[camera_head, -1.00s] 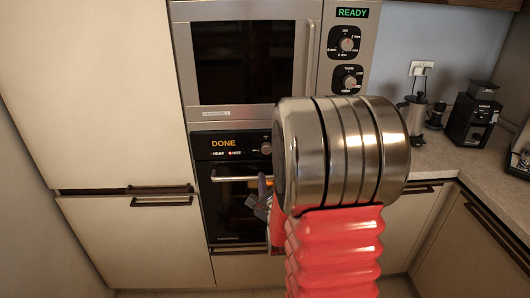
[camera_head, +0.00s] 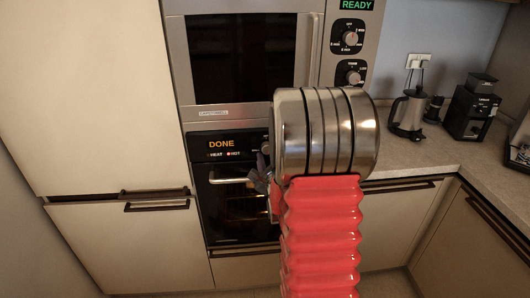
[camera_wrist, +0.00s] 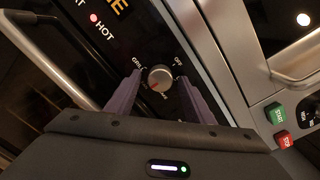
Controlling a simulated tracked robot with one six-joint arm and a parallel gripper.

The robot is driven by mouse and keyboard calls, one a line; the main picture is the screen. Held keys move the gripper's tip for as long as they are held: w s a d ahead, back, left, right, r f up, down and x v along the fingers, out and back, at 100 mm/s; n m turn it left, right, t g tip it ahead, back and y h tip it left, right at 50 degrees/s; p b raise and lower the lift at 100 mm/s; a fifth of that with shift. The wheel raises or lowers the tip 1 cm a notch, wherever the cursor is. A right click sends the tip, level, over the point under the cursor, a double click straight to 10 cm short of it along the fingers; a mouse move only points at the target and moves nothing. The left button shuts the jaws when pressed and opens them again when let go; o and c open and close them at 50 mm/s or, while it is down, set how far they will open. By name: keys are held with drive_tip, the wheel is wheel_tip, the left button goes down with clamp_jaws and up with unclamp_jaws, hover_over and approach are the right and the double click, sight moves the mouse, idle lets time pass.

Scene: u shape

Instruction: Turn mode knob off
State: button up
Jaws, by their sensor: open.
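The mode knob (camera_wrist: 160,77) is a round silver dial with a red pointer mark on the black oven panel in the wrist view. Its pointer is toward the lower left, and the OFF label is at its upper right. My gripper (camera_wrist: 159,84) is open, with one purple finger on each side of the knob in the picture. I cannot tell whether the fingers touch it. In the head view my gripper (camera_head: 259,180) is in front of the oven (camera_head: 237,195), below its DONE display; my arm covers much of the knob's area there.
A microwave (camera_head: 250,60) with two dials is above the oven. In the wrist view a green button (camera_wrist: 276,114) and a red button (camera_wrist: 284,139) are at right. The oven handle (camera_wrist: 47,53) is at left. A kettle (camera_head: 408,112) and coffee machine (camera_head: 470,110) stand on the right counter.

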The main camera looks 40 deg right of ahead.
drive_tip(key=shift+a, duration=0.1)
drive_tip(key=c, duration=1)
drive_tip(key=shift+c, duration=0.2)
